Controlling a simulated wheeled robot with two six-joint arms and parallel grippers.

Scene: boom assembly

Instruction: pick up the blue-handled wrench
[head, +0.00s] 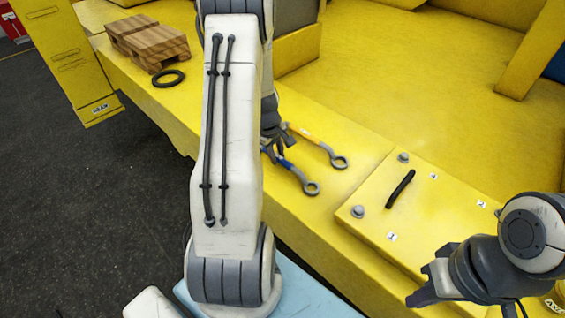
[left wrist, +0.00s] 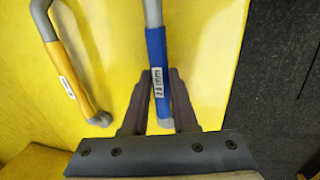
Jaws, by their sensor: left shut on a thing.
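The blue-handled wrench (head: 287,164) lies on the yellow deck in the head view, its ring end toward the lower right. In the left wrist view its blue handle (left wrist: 156,62), with a "24 mm" label, runs between my fingers. My left gripper (head: 270,143), partly hidden by my arm in the head view, is shut on this handle near its end; its fingers (left wrist: 159,78) flank the handle in the left wrist view. My right gripper (head: 422,284) is at the lower right, apart from the wrench, with its fingers spread and nothing between them.
A wrench with an orange-yellow handle (head: 304,134) lies just beside the blue one. A yellow plate (head: 430,215) with bolts and a black handle (head: 400,189) sits to the right. Wooden blocks (head: 147,42) and a black ring (head: 168,78) lie at the far left.

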